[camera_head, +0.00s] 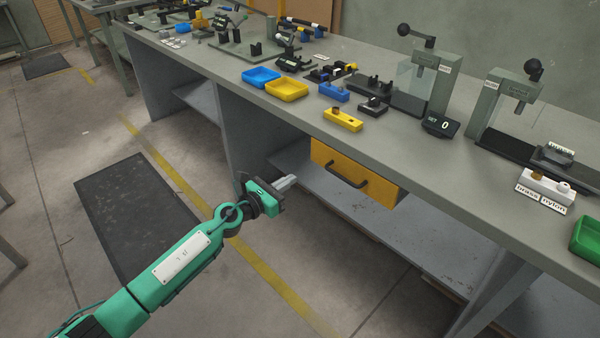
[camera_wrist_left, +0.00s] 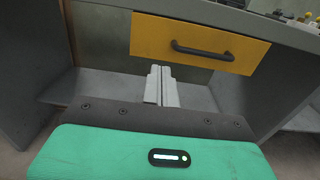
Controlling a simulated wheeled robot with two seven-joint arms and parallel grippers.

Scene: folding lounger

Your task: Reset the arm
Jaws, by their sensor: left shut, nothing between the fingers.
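My left arm comes in from the lower left in the head view, green and stretched toward the bench. My left gripper (camera_head: 287,182) is in front of the bench, below the worktop and left of the yellow drawer (camera_head: 352,172). Its two grey fingers are together with nothing between them, and they also show shut in the left wrist view (camera_wrist_left: 161,87). The drawer has a black handle (camera_head: 347,176), which shows in the wrist view (camera_wrist_left: 202,50) above and right of the fingertips. The fingers appear apart from the handle. My right gripper is not in view.
The grey workbench (camera_head: 200,62) carries a blue tray (camera_head: 261,77), a yellow tray (camera_head: 286,89), a small yellow block (camera_head: 343,119) and two lever presses on the right. A lower shelf (camera_head: 390,220) runs under the top. The floor around my arm, with a dark mat (camera_head: 130,215), is clear.

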